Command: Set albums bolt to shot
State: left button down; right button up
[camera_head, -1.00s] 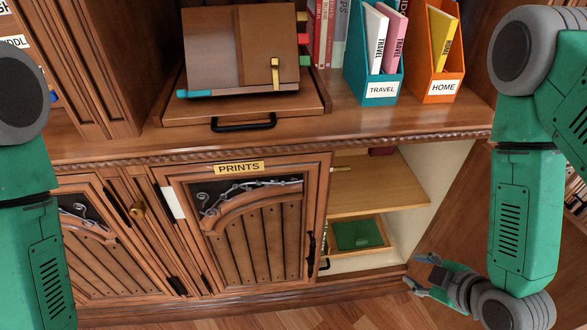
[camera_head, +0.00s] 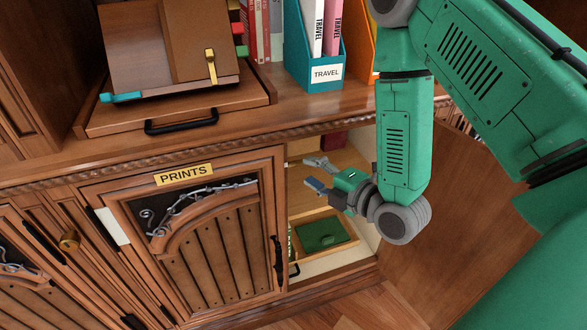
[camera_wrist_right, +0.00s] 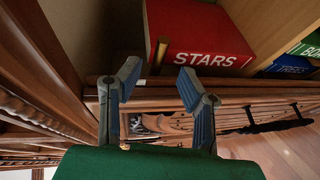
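My right gripper (camera_head: 313,174) is open and empty in front of the open cabinet compartment, its fingers pointing left in the head view. In the right wrist view, the gap between its fingers (camera_wrist_right: 160,72) faces a slim upright brass piece (camera_wrist_right: 157,55), apart from the fingertips. It looks like a bolt, but its setting cannot be told. It stands by the left edge of a red volume marked STARS (camera_wrist_right: 205,42). The closed PRINTS door (camera_head: 215,235) is left of the opening. An open door panel (camera_head: 450,215) stands to the right. My left gripper is out of view.
A green item lies in a wooden tray (camera_head: 350,240) on the compartment's lower level. Blue and green volumes (camera_wrist_right: 290,66) stand right of the red one. Above are the countertop's sloped stand (camera_head: 140,55) and the TRAVEL file box (camera_head: 327,75).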

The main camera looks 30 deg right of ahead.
aim_at(299, 165)
jog(key=x, duration=0.3)
jog(key=b+x, duration=0.1)
jog(key=x, duration=0.1)
jog(key=shift+w+d+f, duration=0.1)
jog(key=shift+d+f, duration=0.1)
jog(key=shift+d, duration=0.1)
jog(key=shift+w+a, duration=0.1)
jog(key=shift+w, duration=0.2)
jog(key=shift+a, duration=0.15)
grip_shut()
